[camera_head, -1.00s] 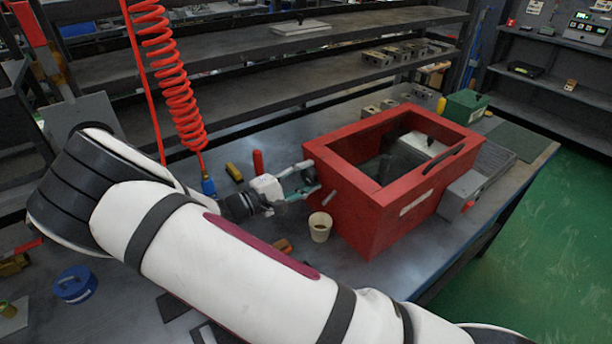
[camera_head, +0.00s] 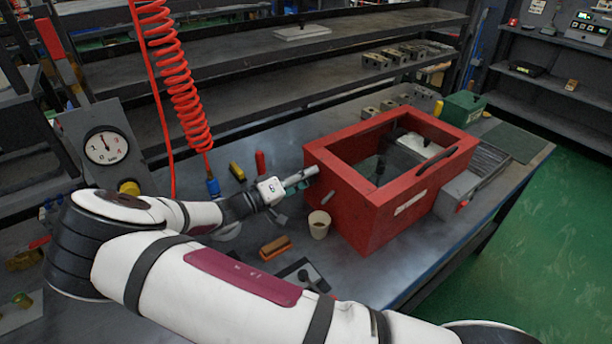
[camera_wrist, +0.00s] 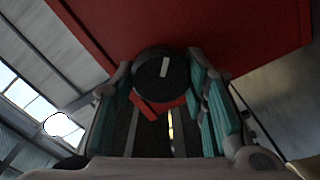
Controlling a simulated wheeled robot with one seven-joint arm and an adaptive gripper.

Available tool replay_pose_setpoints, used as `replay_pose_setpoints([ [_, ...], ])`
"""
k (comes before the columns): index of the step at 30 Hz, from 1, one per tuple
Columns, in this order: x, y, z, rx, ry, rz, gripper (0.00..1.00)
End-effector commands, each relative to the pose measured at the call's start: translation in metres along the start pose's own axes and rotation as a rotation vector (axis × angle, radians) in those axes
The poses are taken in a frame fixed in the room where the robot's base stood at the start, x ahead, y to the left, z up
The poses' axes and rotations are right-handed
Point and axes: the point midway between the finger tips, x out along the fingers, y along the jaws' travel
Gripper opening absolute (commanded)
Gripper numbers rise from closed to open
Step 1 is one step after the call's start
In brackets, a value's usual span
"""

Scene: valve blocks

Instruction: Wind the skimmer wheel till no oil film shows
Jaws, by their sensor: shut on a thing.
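The red tank (camera_head: 378,218) stands on the bench, open at the top. Its inside (camera_head: 366,170) looks grey and dark; I cannot tell whether oil film shows there. My gripper (camera_head: 308,177) is at the tank's left wall. In the wrist view, my gripper (camera_wrist: 160,85) has its teal-padded fingers on both sides of a black round wheel (camera_wrist: 150,68) with a white mark, against the red wall. It is shut on this wheel. The white mark stands nearly upright in that view. In the head view the wheel is hidden by the gripper.
A beige cup (camera_head: 319,224) stands just below my gripper, by the tank. A brush (camera_head: 275,247) lies nearer. A red coiled hose (camera_head: 183,85) hangs at the left, near a dial gauge (camera_head: 106,146). A green box (camera_head: 463,107) stands beyond the tank.

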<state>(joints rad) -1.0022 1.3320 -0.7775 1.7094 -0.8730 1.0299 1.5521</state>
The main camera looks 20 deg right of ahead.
Motion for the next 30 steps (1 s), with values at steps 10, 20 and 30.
replay_pose_setpoints([
  [10,-0.0017,-0.0030,0.0034,0.098,-0.004,-0.007,0.12],
  [20,-0.0018,-0.0035,0.0036,0.108,-0.005,-0.008,0.12],
  [30,-0.0014,-0.0027,0.0024,0.108,-0.003,-0.006,0.61],
])
